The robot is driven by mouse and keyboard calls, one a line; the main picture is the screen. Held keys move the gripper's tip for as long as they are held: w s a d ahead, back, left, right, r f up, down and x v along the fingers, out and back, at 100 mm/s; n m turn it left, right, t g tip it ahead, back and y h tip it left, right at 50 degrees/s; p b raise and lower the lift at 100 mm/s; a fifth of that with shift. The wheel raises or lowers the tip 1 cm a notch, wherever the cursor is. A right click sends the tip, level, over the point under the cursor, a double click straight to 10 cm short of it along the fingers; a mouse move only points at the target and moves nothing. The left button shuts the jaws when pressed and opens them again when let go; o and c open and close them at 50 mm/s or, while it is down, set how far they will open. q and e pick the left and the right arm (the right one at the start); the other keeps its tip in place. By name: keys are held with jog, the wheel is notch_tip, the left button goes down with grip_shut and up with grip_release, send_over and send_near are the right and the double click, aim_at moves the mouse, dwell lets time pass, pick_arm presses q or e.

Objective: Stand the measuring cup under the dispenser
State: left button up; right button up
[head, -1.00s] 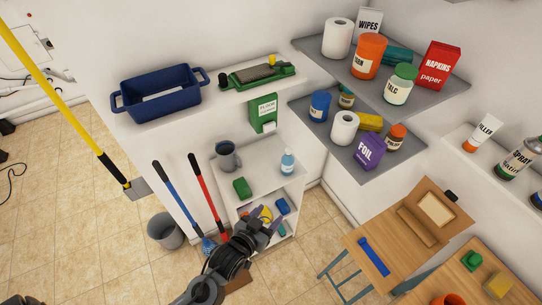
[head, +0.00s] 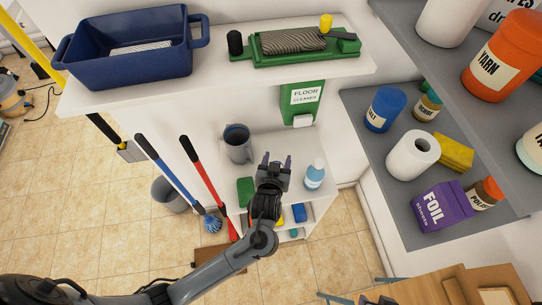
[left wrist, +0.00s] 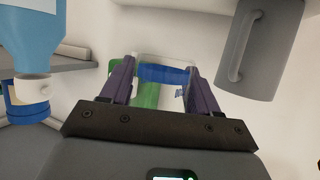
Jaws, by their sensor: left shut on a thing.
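The green floor cleaner dispenser (head: 304,97) hangs on the wall below the upper ledge, with a white outlet (head: 303,120) at its bottom. My left gripper (head: 276,160) is over the small white shelf unit, below and left of the outlet. In the left wrist view its fingers (left wrist: 163,70) are shut on a clear cup with a blue band (left wrist: 163,75), which looks like the measuring cup. A green surface shows behind and through the cup. In the head view the cup can hardly be made out. My right gripper is not in view.
A grey jug (head: 237,145) stands left of my left gripper and a light blue bottle (head: 314,174) stands close on its right. A green block (head: 246,191) lies on the shelf top.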

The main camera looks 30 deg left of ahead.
pick_arm(q)
jog(key=shift+w+d+f+b, duration=0.1)
jog(key=shift+w+d+b, duration=0.25)
jog(key=shift+w, duration=0.1)
jog(key=shift+f+b, duration=0.3)
jog(key=shift+b, duration=0.1)
notch_tip(320, 180, down, 4)
jog(key=shift+w+f, duration=0.15)
jog(key=shift+f, duration=0.05)
jog(key=shift+d+f+b, duration=0.1)
jog(key=shift+f+b, duration=0.25)
jog(key=shift+f, duration=1.85)
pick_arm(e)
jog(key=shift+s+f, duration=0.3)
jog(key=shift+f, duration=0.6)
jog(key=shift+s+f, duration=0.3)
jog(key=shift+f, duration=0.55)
pick_arm(q)
jog(key=shift+f, duration=0.15)
jog(key=o, duration=1)
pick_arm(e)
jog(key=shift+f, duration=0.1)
